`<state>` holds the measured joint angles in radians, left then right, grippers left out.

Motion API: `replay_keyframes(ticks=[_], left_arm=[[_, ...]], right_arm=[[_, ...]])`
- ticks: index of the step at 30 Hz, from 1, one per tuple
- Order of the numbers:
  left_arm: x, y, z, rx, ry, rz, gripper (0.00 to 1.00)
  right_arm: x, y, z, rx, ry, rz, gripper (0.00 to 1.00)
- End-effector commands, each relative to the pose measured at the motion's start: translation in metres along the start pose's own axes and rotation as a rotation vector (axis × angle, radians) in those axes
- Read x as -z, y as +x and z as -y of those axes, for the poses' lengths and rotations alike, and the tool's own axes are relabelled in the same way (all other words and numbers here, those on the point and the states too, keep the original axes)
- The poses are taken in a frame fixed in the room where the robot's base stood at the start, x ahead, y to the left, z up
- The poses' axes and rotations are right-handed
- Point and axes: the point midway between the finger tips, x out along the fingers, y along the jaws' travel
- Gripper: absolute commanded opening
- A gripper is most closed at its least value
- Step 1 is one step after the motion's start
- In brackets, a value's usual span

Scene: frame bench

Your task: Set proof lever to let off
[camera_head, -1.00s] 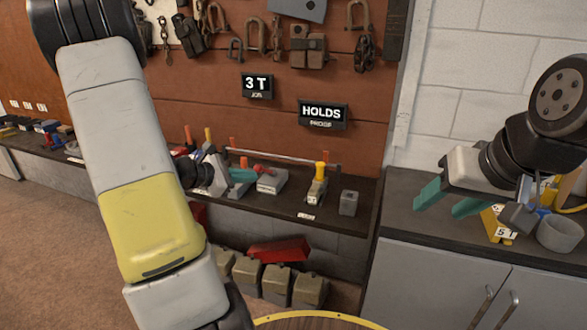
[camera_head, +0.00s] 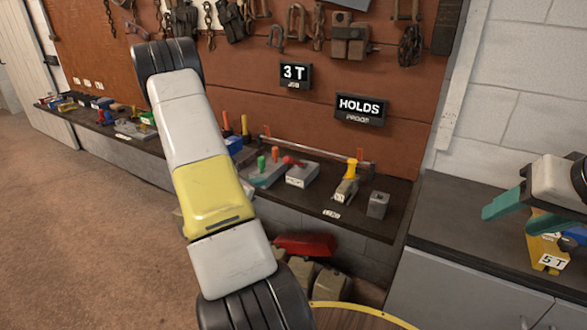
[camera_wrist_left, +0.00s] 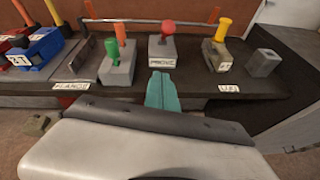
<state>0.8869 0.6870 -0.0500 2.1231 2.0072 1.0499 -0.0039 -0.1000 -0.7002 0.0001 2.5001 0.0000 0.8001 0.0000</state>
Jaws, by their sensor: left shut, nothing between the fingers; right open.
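The proof lever is a red ball-ended handle (camera_head: 291,161) on a grey block (camera_head: 301,175). In the left wrist view the red knob (camera_wrist_left: 167,28) stands above the block, whose label appears to read PROVE (camera_wrist_left: 162,62). A sign (camera_head: 360,109) reads HOLDS over PROOF. My left gripper (camera_wrist_left: 161,90) shows its teal fingers shut and empty, in front of and below that block; contact cannot be told. In the head view it is hidden behind my left arm. My right gripper (camera_head: 522,217) is open and empty at the right, over the grey cabinet.
A green-knobbed lever (camera_wrist_left: 112,46) stands left of the red one and a yellow-handled one (camera_wrist_left: 222,30) right of it. A rail (camera_head: 315,152) runs behind them. A grey block with a hole (camera_head: 377,205) sits at the shelf's right. A yellow 5 T weight (camera_head: 548,255) is by my right gripper.

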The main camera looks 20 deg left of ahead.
Motion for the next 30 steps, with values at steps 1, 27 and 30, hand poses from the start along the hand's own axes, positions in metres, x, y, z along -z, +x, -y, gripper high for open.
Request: replay_keyframes(ticks=[1,27,30], left_arm=[[0.000,0.008,0.001,0.004,0.001,0.001,0.00],[-0.040,0.100,0.001,0.001,0.001,0.000,0.00],[-0.040,0.100,0.001,0.001,0.001,0.000,0.00]], right_arm=[[0.000,0.000,0.000,0.000,0.000,0.000,0.53],[0.000,0.000,0.000,0.000,0.000,0.000,0.53],[0.000,0.000,0.000,0.000,0.000,0.000,0.53]])
